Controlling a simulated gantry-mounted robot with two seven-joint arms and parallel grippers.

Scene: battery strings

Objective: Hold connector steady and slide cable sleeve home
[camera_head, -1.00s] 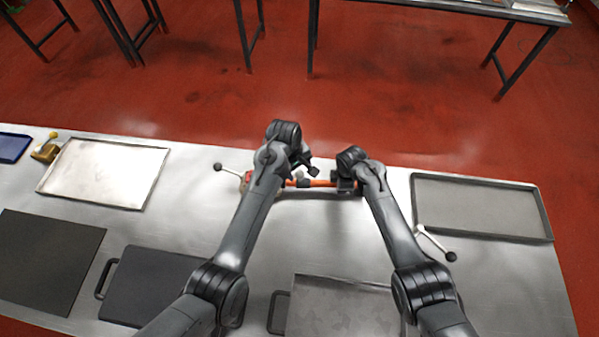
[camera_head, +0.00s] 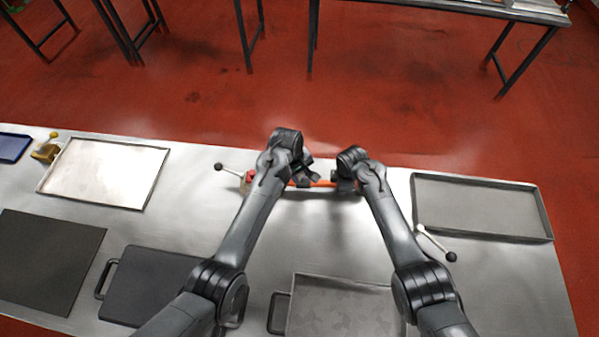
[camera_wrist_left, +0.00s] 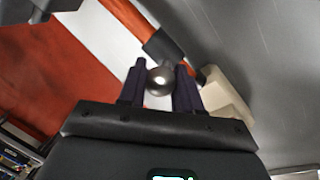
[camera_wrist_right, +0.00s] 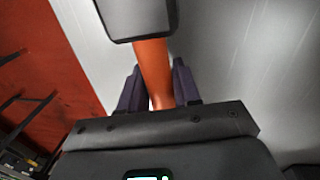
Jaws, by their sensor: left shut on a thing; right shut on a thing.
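The orange cable (camera_head: 322,183) lies along the back edge of the table, with a dark sleeve-like piece (camera_head: 302,183) on it. My left gripper (camera_head: 306,172) is over this dark piece. In the left wrist view its fingers (camera_wrist_left: 161,84) are shut on a round, shiny dark piece (camera_wrist_left: 160,81); I cannot tell whether it is the sleeve. My right gripper (camera_head: 345,183) is to the right. In the right wrist view its fingers (camera_wrist_right: 153,88) are shut around the orange cable (camera_wrist_right: 153,72). A red block (camera_head: 250,176), possibly the connector's holder, is left of the cable, partly hidden by my left arm.
A white lever with a black knob (camera_head: 218,167) sticks out left of the red block. Another lever (camera_head: 435,243) is right of my right arm. A bright tray (camera_head: 105,172) lies left and a grey tray (camera_head: 480,207) right.

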